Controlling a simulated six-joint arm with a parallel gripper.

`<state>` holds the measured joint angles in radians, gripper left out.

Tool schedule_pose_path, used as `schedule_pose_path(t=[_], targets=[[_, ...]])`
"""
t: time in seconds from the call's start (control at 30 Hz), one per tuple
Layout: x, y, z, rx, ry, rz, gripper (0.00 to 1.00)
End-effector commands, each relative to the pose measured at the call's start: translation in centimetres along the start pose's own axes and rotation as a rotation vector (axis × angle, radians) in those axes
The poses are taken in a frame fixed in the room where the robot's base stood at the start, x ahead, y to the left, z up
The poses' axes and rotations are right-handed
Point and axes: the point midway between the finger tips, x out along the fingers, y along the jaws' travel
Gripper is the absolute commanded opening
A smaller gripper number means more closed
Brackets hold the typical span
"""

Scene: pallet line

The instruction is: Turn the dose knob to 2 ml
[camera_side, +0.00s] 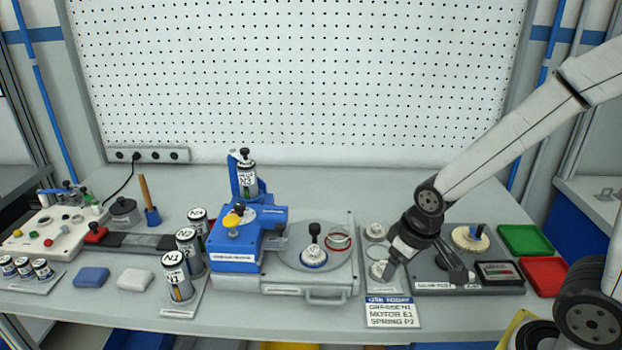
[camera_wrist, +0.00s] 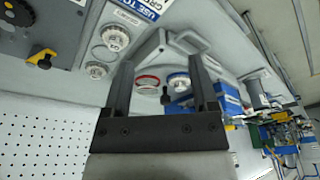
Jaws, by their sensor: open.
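A blue dispenser (camera_side: 235,248) stands mid-bench with a bottle marked N3 (camera_side: 246,180) upright on top. A yellow knob (camera_side: 232,221) sits on its front upper part; I cannot tell for certain that this is the dose knob, and no 2 ml mark is readable. The dispenser also shows at the right in the wrist view (camera_wrist: 228,103). My gripper (camera_side: 424,272) is open and well to the right of the dispenser, above the grey fixture plate. In the wrist view my gripper (camera_wrist: 161,63) has its two fingers apart with nothing held between them.
White round parts (camera_side: 376,231) stand near my gripper. Bottles N1 (camera_side: 176,276) and N2 stand left. Green (camera_side: 525,239) and red (camera_side: 544,276) trays lie right.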

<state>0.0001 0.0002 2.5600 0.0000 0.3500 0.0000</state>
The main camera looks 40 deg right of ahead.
Motion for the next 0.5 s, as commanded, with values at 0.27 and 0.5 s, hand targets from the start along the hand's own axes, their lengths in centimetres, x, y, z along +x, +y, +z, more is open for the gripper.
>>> schedule_pose_path(t=[0.27,0.5], targets=[[0.0,-0.2,-1.6,-0.012,0.006,-0.003,0.78],[-0.1,-0.9,-7.0,-0.054,0.024,-0.014,0.78]])
